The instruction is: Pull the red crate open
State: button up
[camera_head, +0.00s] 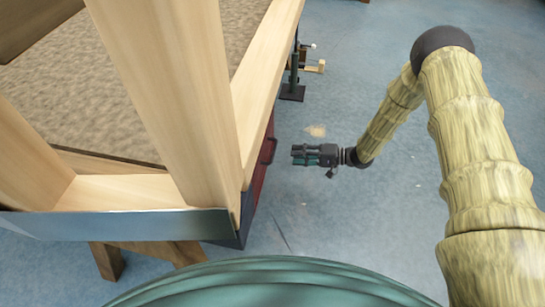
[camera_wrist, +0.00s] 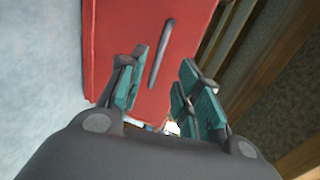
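The red crate (camera_head: 261,172) is set under the wooden frame in the head view, with only a narrow strip of it showing. Its red front (camera_wrist: 110,45) fills the upper middle of the wrist view. A dark bar handle (camera_wrist: 161,54) stands on that front. The handle (camera_head: 268,150) also shows in the head view. My gripper (camera_head: 297,155) is to the right of the handle and points at it, with a small gap between. In the wrist view my gripper (camera_wrist: 164,66) is open and empty, its teal fingers on either side of the handle in the picture.
A wooden post (camera_head: 175,90) and beam (camera_head: 262,70) of the frame stand left of my gripper and hide much of the crate. A dark stand or clamp (camera_head: 293,85) is farther along the frame. The blue floor (camera_head: 340,230) to the right is mostly clear.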

aim_at(272, 154)
jog(key=shift+b+x, duration=2.05)
jog(key=shift+x, duration=3.05)
grip_shut()
jog(key=shift+a, duration=0.1)
